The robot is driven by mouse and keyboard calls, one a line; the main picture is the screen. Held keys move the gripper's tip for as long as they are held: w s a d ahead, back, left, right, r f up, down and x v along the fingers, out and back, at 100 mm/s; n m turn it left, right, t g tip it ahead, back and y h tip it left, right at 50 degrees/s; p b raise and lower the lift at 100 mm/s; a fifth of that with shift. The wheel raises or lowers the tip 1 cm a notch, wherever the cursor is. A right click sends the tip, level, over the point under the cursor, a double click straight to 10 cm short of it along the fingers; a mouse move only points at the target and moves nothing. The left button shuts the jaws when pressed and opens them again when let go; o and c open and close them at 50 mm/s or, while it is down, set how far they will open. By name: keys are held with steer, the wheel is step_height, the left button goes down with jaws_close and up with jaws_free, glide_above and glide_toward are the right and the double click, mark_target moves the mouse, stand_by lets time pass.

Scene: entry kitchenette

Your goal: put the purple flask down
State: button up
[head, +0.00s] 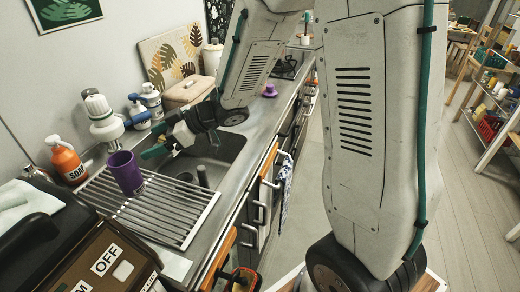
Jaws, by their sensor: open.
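The purple flask (126,173) stands upright on the slatted metal drying rack (178,213) left of the sink. It looks like a plain open-topped cylinder. My gripper (157,143), with green fingers, is open just to the right of and beyond the flask, near the sink's left edge. Its fingers point left, and it looks empty and apart from the flask. The fingers' inner faces are hard to make out at this size.
An orange soap bottle (66,160) and white bottles (150,101) stand along the wall. The sink (210,160) lies under my arm. A small purple object (270,90) sits farther along the counter.

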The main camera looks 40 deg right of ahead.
steer(key=w+d+r+m+t+h, duration=0.2)
steer(key=d+r+m+t+h, duration=0.2)
steer(key=d+r+h, duration=0.5)
steer(key=s+d+m+h, duration=0.35)
steer(key=s+d, duration=0.25)
steer(key=d, duration=0.2)
steer(key=s+a+m+g+y, duration=0.1)
steer(key=s+m+g, duration=0.3)
steer(key=s, duration=2.3)
steer(key=a+g, duration=0.1)
steer(key=g, duration=0.4)
steer(key=shift+f+m+g, duration=0.3)
steer(key=shift+f+m, duration=0.05)
steer(key=shift+a, duration=0.1)
